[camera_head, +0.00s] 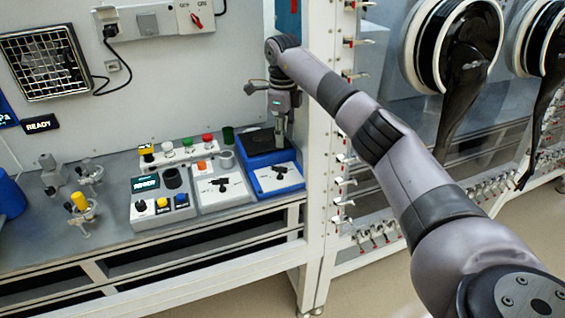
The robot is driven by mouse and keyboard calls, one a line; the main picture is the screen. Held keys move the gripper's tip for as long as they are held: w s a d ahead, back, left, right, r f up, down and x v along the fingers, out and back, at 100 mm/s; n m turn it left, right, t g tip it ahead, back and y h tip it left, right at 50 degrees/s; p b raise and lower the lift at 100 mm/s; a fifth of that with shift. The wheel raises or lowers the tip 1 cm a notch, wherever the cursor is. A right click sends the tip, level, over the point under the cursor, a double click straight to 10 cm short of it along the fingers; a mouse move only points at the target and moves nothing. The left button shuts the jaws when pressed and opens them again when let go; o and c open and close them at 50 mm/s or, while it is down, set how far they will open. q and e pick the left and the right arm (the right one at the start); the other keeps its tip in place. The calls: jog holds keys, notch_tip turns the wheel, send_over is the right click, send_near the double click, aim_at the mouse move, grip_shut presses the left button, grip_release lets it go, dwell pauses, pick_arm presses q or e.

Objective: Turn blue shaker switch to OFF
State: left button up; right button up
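The blue shaker (258,158) stands at the right end of the bench, with a dark platform on top and a white front panel (279,179). Dark markings show on that panel, but they are too small for me to read a switch position. My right gripper (281,142) points down over the back right part of the shaker, behind the front panel. Its fingers look close together, but I cannot tell whether they are shut or touch the shaker. My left gripper is not in view.
Left of the shaker stand a white device (222,193) and a grey control box (160,208) with knobs. Several small bottles with coloured caps stand behind them. A white frame post (321,150) rises close to the shaker's right. Glovebox ports with black gloves (462,75) are further right.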

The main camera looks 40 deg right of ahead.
aim_at(282, 167)
notch_tip(282, 167, down, 10)
jog(key=shift+f+p, duration=0.15)
jog(key=shift+p, duration=0.8)
grip_shut()
